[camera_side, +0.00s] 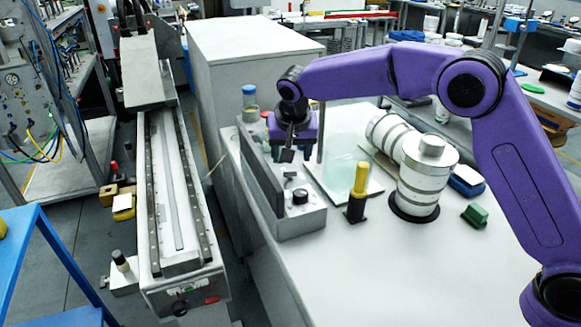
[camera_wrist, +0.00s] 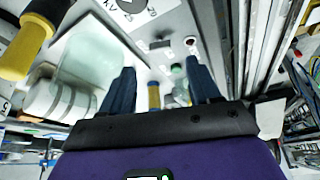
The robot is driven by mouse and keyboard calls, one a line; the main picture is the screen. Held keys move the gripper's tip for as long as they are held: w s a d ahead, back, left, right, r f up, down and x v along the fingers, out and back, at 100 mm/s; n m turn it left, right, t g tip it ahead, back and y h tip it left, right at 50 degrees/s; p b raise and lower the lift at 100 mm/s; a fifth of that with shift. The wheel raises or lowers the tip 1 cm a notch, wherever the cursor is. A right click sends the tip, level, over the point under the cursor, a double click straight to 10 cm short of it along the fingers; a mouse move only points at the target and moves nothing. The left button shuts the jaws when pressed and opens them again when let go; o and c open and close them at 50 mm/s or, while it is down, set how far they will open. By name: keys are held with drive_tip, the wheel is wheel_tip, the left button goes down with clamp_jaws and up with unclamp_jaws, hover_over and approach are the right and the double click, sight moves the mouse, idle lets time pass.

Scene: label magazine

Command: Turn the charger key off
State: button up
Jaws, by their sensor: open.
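The charger is a light grey box (camera_side: 290,218) with a tall dark back panel, on the near left part of the white bench. A round black dial (camera_side: 300,196) is on its top; it also shows at the top edge of the wrist view (camera_wrist: 132,5). Behind the dial is a small dark grey tab (camera_side: 290,174), which looks like the key; in the wrist view the tab (camera_wrist: 160,44) lies ahead of the fingertips. My gripper (camera_side: 287,152) is above and just behind the tab, apart from it. Its two fingers are spread and empty in the wrist view (camera_wrist: 161,72).
A yellow-and-black handle (camera_side: 357,192) stands upright right of the box, with a pale translucent sheet (camera_side: 345,155) behind. White banded cylinders (camera_side: 425,175), a green block (camera_side: 474,215) and a blue-topped jar (camera_side: 249,100) are on the bench. The front of the bench is clear.

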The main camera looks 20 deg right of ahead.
sight(291, 171)
drive_tip(key=x, duration=0.6)
drive_tip(key=shift+w+f, duration=0.1)
drive_tip(key=shift+f, duration=0.15)
drive_tip(key=shift+d, duration=0.1)
drive_tip(key=c, duration=1)
